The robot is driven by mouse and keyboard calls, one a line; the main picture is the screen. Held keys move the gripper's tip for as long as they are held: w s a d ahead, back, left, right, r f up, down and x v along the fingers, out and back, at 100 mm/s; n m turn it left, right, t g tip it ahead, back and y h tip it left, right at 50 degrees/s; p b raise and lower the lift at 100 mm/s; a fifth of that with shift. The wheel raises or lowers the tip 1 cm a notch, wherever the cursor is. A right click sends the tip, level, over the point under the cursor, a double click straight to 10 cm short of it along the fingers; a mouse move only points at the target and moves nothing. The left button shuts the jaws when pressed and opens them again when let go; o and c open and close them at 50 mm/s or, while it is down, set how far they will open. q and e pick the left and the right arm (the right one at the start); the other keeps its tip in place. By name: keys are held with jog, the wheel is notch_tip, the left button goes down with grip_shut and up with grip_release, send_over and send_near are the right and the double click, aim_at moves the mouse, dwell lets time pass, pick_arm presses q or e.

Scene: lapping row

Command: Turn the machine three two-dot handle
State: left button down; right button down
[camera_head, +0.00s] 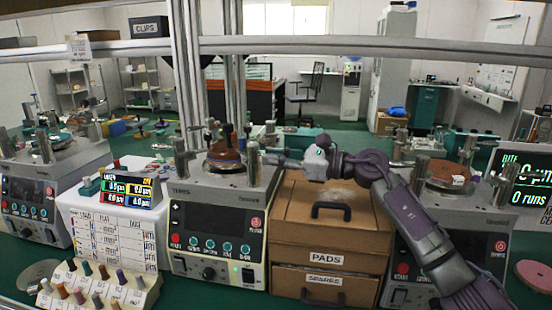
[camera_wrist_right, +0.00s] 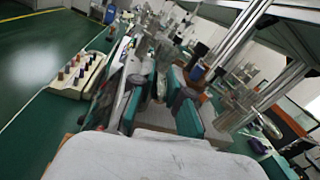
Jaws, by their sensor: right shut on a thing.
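The middle machine (camera_head: 216,217) has a label on its front left that seems to begin "TH"; it is too small to read surely. A brown round plate with dark parts (camera_head: 225,152) sits on its top between upright metal posts. My right gripper (camera_head: 268,158) reaches in from the right to the machine's right-hand metal post (camera_head: 253,163) and is shut on a handle there. The handle is mostly hidden, and I cannot make out its dots. In the right wrist view the gripper's teal and dark fingers (camera_wrist_right: 170,100) point forward over the blurred machine top. My left gripper is not in view.
Brown boxes labelled PADS and SPARES (camera_head: 327,240) stand under my right forearm. Another machine (camera_head: 455,225) is at right, one more (camera_head: 35,190) at left. A rack of coloured pegs (camera_head: 95,290) stands at front left. A metal rail (camera_head: 330,46) crosses above.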

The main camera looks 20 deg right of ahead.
jog(key=c, duration=1.1)
grip_release()
jog(key=shift+r, duration=0.1)
notch_tip(320, 180, up, 10)
jog(key=shift+f, duration=0.1)
